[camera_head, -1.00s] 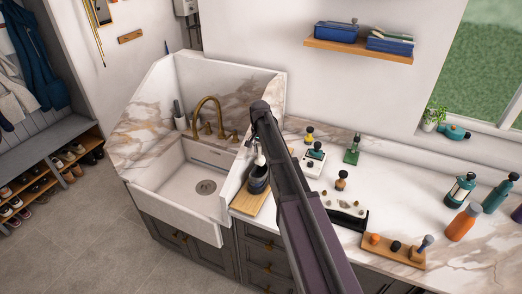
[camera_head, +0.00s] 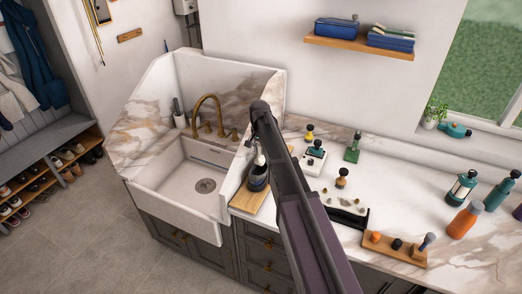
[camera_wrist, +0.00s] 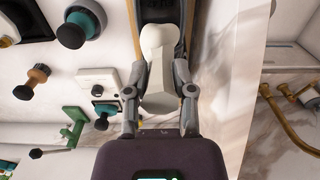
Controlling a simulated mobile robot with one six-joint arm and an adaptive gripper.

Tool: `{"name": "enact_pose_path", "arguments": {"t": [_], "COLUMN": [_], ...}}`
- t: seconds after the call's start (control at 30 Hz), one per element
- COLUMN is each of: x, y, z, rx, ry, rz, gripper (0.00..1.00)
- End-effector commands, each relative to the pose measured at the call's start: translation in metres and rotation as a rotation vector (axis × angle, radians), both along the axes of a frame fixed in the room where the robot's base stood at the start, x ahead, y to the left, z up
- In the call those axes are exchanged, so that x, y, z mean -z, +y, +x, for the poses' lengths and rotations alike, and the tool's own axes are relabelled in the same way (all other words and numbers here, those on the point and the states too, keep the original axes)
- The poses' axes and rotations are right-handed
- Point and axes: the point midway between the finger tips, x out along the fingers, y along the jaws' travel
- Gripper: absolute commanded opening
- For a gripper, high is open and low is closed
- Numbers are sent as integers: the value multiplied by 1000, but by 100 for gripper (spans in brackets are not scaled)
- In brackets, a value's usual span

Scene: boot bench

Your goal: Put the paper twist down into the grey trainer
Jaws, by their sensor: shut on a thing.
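The paper twist (camera_wrist: 157,62) is a pale, waisted roll held between the two grey fingers of my gripper (camera_wrist: 160,85) in the wrist view. Its white end (camera_head: 260,158) shows beside my arm in the head view. The grey trainer (camera_head: 257,179) is dark and sits on the wooden board (camera_head: 242,204) by the sink, partly hidden by my arm. The twist appears just above its opening. In the wrist view a dark part of the trainer (camera_wrist: 153,12) shows beyond the twist's far end. I cannot tell whether the twist is inside it.
The sink (camera_head: 180,185) with its brass tap (camera_head: 208,112) lies left of the trainer. To the right on the marble worktop are several knobbed tools, a dark-fronted tray (camera_head: 350,218), a wooden rack (camera_head: 394,251) and an orange bottle (camera_head: 465,222).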

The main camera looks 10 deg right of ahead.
Motion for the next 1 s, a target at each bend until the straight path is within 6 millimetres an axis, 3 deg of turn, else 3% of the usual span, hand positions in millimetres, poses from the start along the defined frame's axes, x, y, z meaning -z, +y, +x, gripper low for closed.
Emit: {"name": "enact_pose_path", "arguments": {"t": [0.43,1.0], "x": [2,22], "y": [0,0], "z": [1,1], "rx": [0,0], "ry": [0,0], "rz": [0,0], "gripper": [9,9]}}
